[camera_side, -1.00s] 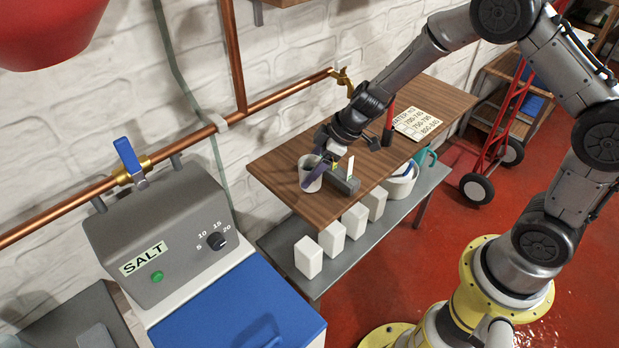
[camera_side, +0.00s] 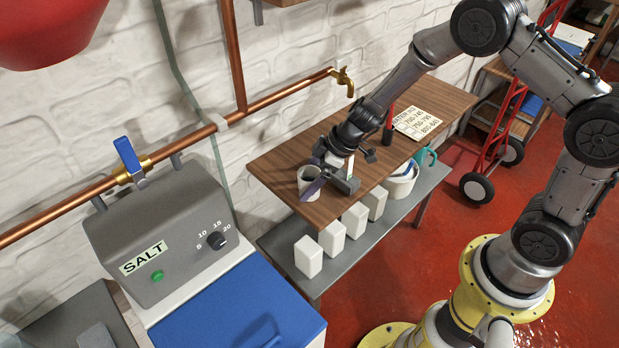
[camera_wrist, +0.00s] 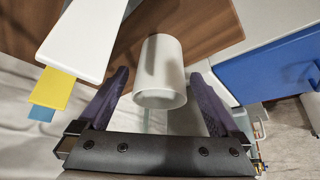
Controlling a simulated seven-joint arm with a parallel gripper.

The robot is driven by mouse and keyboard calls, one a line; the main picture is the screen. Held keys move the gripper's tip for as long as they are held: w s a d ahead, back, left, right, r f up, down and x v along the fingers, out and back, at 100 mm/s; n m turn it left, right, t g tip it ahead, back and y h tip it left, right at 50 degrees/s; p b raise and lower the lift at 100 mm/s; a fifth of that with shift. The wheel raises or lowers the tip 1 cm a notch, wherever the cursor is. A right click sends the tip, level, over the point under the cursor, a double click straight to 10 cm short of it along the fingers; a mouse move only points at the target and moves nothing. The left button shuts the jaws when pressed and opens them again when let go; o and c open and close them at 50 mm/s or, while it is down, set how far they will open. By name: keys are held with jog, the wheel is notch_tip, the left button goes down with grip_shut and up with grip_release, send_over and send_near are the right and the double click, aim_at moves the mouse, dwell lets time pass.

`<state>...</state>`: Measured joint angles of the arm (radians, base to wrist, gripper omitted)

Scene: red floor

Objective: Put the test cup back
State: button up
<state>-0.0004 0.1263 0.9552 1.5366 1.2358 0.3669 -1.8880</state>
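The test cup (camera_side: 305,178), pale with a dark interior, stands upright near the left end of the wooden tabletop. My gripper (camera_side: 313,187) is low beside it, with one purple finger across the cup's front right side in the side view; the other finger is hidden there. In the wrist view the white cup (camera_wrist: 160,65) lies between the two spread purple fingers (camera_wrist: 159,77), with a gap visible on each side. The gripper looks open around the cup and not closed on it.
A white, yellow and blue layered piece (camera_wrist: 85,35) is close to the left finger in the wrist view. A paper chart (camera_side: 420,122) lies farther back on the wooden table (camera_side: 270,163). Several white blocks (camera_side: 332,238) and a white bucket (camera_side: 400,185) stand on the lower shelf.

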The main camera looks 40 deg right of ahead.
jog(key=shift+r, duration=0.1)
jog(key=s+d+r+m, duration=0.1)
jog(key=s+d+r, duration=0.1)
jog(key=s+r, duration=0.7)
jog(key=s+d+r+m, duration=0.15)
jog(key=s+r, duration=0.35)
jog(key=r, duration=0.7)
jog(key=s+d+r+m+h, duration=0.2)
jog(key=s+m, duration=0.1)
jog(key=s, duration=0.4)
jog(key=s+d+r+m+t+h, duration=0.1)
jog(key=s+d+r+m+h, duration=0.1)
jog(key=s, duration=0.5)
jog(key=shift+s+r+m, duration=0.15)
jog(key=shift+s+m, duration=0.15)
jog(key=shift+m, duration=0.25)
